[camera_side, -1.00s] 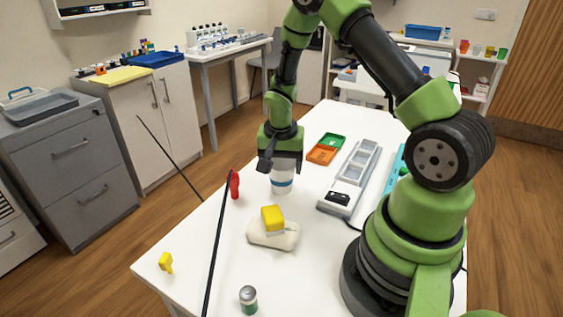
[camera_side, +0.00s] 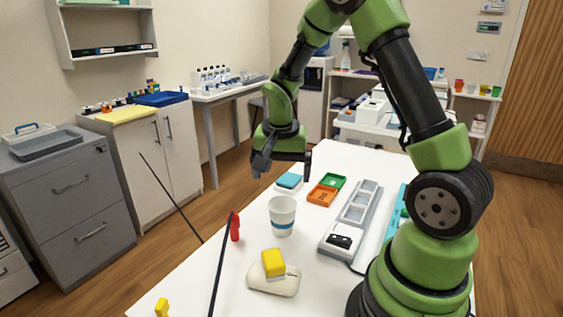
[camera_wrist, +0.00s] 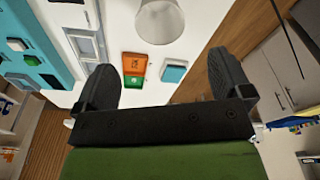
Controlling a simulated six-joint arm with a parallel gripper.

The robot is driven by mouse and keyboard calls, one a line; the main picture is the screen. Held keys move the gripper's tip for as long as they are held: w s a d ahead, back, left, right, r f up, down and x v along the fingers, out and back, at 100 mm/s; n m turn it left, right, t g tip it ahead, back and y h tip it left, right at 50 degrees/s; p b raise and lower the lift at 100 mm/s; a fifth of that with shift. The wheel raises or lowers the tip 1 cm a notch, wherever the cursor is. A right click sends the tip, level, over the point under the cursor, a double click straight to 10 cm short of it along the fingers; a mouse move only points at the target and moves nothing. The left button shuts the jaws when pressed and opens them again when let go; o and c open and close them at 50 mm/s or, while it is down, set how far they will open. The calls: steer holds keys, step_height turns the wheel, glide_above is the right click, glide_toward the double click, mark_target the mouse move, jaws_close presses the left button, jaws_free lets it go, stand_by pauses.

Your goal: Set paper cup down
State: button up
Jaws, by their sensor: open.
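The paper cup (camera_side: 282,216) is white with a blue band and stands upright on the white table (camera_side: 330,262). My gripper (camera_side: 281,168) is open and empty, raised above and behind the cup, apart from it. In the wrist view, my gripper's two dark fingers (camera_wrist: 164,82) are spread wide with nothing between them. The cup (camera_wrist: 160,20) shows there at the top edge, partly cut off by the frame.
A red object (camera_side: 235,228) and a yellow block on a pale item (camera_side: 273,263) are nearer. A thin black rod (camera_side: 219,265) crosses the front left.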

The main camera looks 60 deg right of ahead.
steer(key=s+a+r+n+t+y, duration=0.1)
steer(key=s+a+r+n+t, duration=0.3)
steer(key=a+r, duration=0.6)
steer(key=s+a+r+n+t+y, duration=0.2)
steer(key=s+a+r+n, duration=0.3)
steer(key=s, duration=0.5)
steer(key=shift+r+y, duration=0.3)
steer(key=shift+r, duration=0.25)
